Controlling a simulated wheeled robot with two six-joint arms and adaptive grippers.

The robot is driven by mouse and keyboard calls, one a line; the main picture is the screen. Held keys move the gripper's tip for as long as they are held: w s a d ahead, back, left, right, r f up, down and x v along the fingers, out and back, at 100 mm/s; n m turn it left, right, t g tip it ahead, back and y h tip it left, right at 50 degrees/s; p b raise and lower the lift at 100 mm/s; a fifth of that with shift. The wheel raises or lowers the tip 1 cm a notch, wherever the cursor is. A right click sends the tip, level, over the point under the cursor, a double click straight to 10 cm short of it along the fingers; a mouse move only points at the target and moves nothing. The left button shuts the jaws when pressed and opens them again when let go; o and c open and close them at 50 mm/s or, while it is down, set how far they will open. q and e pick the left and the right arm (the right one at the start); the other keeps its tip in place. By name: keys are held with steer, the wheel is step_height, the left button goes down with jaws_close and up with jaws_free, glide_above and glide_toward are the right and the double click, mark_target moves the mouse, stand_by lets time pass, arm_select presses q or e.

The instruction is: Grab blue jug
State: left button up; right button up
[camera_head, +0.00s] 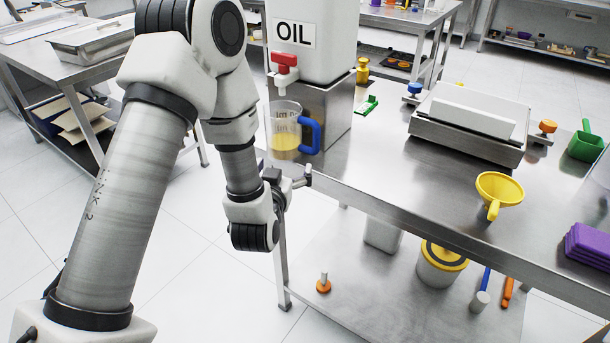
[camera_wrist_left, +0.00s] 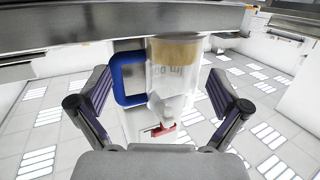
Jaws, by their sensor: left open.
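The blue jug is a clear measuring jug (camera_head: 283,127) with a blue handle and some yellow liquid at its bottom. It stands upright below the red tap (camera_head: 284,66) of the oil container, near the table's left edge. In the left wrist view the jug (camera_wrist_left: 172,78) shows upside down, ahead of the fingers, with its handle to the left. My left gripper (camera_head: 290,178) is low in front of the jug, just off the table edge. In the left wrist view the gripper (camera_wrist_left: 158,108) is open, its fingers spread to either side. My right gripper is out of view.
The white oil container (camera_head: 312,45) stands on a metal block (camera_head: 325,112) behind the jug. A scale (camera_head: 468,120), a yellow funnel (camera_head: 497,192), a green scoop (camera_head: 586,145) and purple sponges (camera_head: 590,245) are farther right. The table top (camera_head: 400,180) between is clear.

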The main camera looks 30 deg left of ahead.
mark_target(280, 136)
arm_select(q)
steer(key=shift+n+t+y, duration=0.4)
steer(key=shift+t+y, duration=0.3)
steer(key=shift+y, duration=0.1)
steer(key=r, duration=0.1)
steer(key=w+a+r, duration=0.1)
steer(key=a+r, duration=0.1)
steer(key=r, duration=0.1)
steer(key=shift+w+p, duration=0.15)
steer(key=shift+p, duration=0.15)
steer(key=x, duration=0.1)
steer(key=p+x, duration=0.1)
steer(key=x, duration=0.3)
steer(key=shift+w+a+r+p, duration=0.15)
steer(key=shift+w+r+p, duration=0.05)
steer(key=shift+r+p, duration=0.1)
steer(key=shift+w+a+f, duration=0.1)
steer(key=shift+w+a, duration=0.1)
steer(key=shift+w, duration=0.25)
steer(key=c, duration=1.2)
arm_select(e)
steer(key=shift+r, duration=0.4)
